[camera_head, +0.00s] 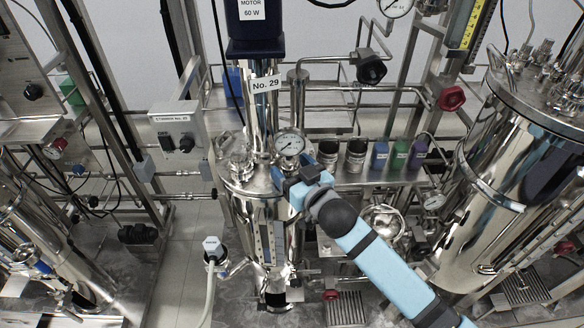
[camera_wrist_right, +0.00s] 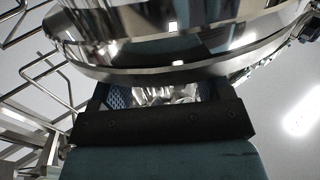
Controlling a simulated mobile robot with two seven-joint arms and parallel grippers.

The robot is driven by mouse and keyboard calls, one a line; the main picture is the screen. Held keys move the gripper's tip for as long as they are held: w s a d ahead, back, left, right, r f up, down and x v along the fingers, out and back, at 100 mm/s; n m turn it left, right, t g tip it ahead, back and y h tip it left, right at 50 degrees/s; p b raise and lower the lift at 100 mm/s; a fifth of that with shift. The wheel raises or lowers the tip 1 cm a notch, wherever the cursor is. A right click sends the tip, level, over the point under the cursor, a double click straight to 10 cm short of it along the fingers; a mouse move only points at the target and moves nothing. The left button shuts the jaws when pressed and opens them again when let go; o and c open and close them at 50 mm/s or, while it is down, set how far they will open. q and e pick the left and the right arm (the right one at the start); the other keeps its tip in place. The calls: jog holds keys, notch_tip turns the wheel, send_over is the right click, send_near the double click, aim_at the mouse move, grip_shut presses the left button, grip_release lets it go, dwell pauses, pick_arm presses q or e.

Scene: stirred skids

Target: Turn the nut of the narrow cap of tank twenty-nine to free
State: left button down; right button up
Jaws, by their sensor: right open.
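Tank twenty-nine (camera_head: 247,215) is the shiny steel vessel in the middle of the head view, with a "No. 29" label (camera_head: 265,84) above its lid. A dial gauge (camera_head: 289,143) and clear or shiny fittings (camera_head: 235,148) stand on the lid. I cannot make out the narrow cap or its nut. My right gripper (camera_head: 283,176) is at the lid's right front edge, below the gauge. It is open. In the right wrist view its fingers (camera_wrist_right: 168,95) are apart, with shiny metal showing between them and the rounded steel rim (camera_wrist_right: 170,70) just beyond. Contact cannot be told. My left gripper is out of view.
A blue motor (camera_head: 250,28) stands over the tank. A shelf right of the lid holds several bottles (camera_head: 380,155). A stirrer control box (camera_head: 178,130) is at the left. A large steel tank (camera_head: 500,170) stands at the right. Pipes and a red valve knob (camera_head: 451,98) are behind.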

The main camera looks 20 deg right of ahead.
jog(key=c, duration=0.9)
jog(key=n+y+p, duration=0.1)
jog(key=p, duration=0.1)
jog(key=n+g+y+p, duration=0.1)
jog(key=y+p, duration=0.1)
jog(key=shift+d+r, duration=0.15)
jog(key=shift+r, duration=0.2)
jog(key=shift+f+n+g+y+p, duration=0.15)
jog(key=shift+n+g+y+p, duration=0.15)
jog(key=shift+n+y+p, duration=0.25)
jog(key=shift+f+y, duration=0.1)
jog(key=shift+y, duration=0.15)
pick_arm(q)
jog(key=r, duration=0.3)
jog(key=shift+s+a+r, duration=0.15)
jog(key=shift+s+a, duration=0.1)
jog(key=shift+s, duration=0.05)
